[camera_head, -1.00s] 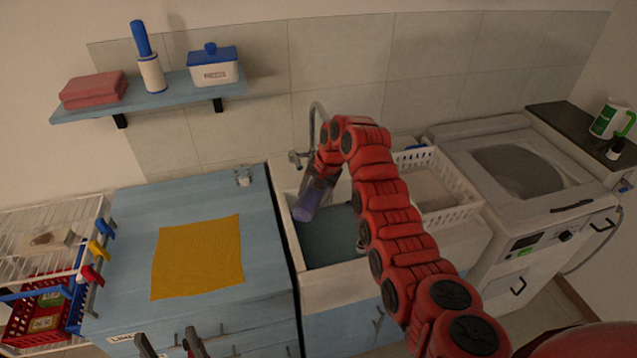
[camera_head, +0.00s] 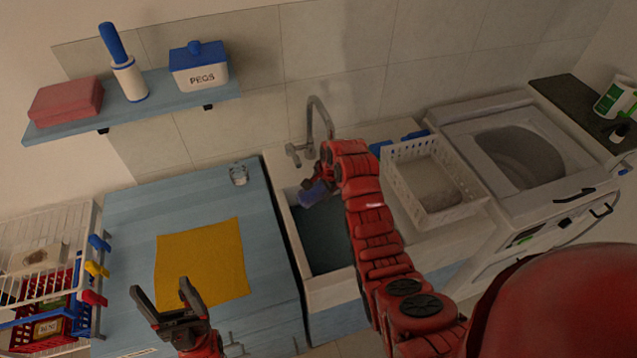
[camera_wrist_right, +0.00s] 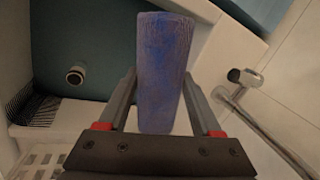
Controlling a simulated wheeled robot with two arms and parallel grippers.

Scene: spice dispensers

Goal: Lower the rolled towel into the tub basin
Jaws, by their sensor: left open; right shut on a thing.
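The rolled towel (camera_head: 312,193) is a blue-purple roll held in my right gripper (camera_head: 318,184) over the tub basin (camera_head: 326,238). In the right wrist view, the towel (camera_wrist_right: 163,70) sits between the two fingers of my right gripper (camera_wrist_right: 163,110), its far end pointing out over the teal basin floor (camera_wrist_right: 100,45) with a round drain. My right arm covers the basin's right part in the head view. My left gripper (camera_head: 168,304) is open and empty above the front of the blue counter.
The faucet (camera_head: 318,125) stands behind the basin, close to my right gripper. A yellow cloth (camera_head: 200,262) lies on the blue counter. A wire rack (camera_head: 40,265) stands at left.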

